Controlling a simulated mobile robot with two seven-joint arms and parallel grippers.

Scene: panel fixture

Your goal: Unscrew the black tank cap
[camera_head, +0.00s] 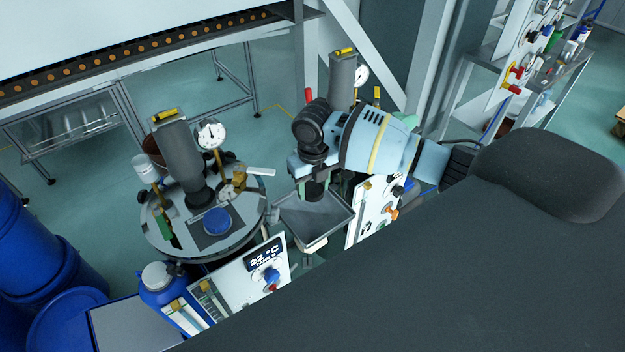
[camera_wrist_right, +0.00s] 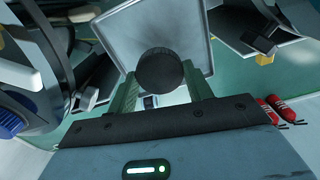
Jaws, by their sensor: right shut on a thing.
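The black tank cap (camera_wrist_right: 160,70) is a dark round piece between the two green fingers of my right gripper (camera_wrist_right: 161,88) in the right wrist view. My right gripper (camera_head: 315,182) is shut on it. In the head view the cap is a small dark shape (camera_head: 316,190) below the gripper, partly hidden by it. It shows over a grey square tray (camera_head: 335,222); I cannot tell the exact gap between them. My left gripper is in neither view.
A round tank top (camera_head: 162,232) with a blue cap (camera_head: 216,221), a gauge (camera_head: 211,135) and a grey cylinder (camera_head: 179,157) stands to the left. A panel reading 22 °C (camera_head: 248,277) is in front. Blue barrels (camera_head: 30,240) stand at far left.

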